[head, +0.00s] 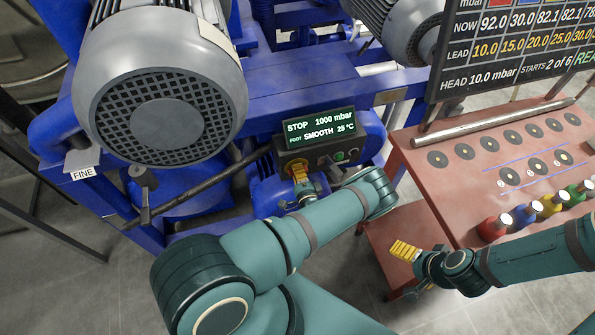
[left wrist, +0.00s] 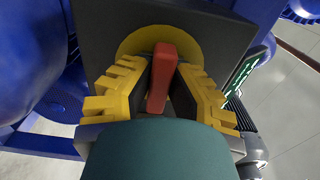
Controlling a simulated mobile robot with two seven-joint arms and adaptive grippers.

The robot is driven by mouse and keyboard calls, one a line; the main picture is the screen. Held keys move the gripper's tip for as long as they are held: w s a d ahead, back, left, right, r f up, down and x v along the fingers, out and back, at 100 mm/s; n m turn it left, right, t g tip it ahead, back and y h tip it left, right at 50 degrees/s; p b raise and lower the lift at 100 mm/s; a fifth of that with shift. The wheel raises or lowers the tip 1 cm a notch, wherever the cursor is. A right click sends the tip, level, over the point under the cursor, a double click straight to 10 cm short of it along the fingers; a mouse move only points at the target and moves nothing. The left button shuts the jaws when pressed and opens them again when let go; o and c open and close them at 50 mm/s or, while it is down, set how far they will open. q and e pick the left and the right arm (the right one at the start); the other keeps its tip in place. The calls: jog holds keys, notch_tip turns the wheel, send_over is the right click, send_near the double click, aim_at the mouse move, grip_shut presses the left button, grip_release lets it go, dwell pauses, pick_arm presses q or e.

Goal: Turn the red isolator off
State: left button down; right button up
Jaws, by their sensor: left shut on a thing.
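The red isolator handle (left wrist: 162,78) stands out from a round yellow plate (left wrist: 128,46) on a dark box in the left wrist view. It looks close to upright in that view, leaning slightly. My left gripper (left wrist: 163,92) has its yellow toothed fingers on either side of the handle and is shut on it. In the head view my left gripper (head: 299,172) is at the front of the control box and hides the handle. My right gripper (head: 404,251) is away from the isolator, beside the red bench; its finger gap is unclear.
A display (head: 319,126) reading STOP, 1000 mbar, sits above the isolator, with a green button (head: 340,156) to its right. A large grey motor (head: 160,95) and blue frame are at left. The red bench (head: 440,190) holds coloured knobs at right.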

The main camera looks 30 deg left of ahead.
pick_arm(q)
jog(key=shift+w+r, duration=0.15)
jog(key=shift+r, duration=0.05)
jog(key=c, duration=0.9)
grip_release()
jog(key=shift+a, duration=0.1)
jog(key=shift+f, duration=0.1)
jog(key=v, duration=1.2)
jog(key=shift+f, duration=0.1)
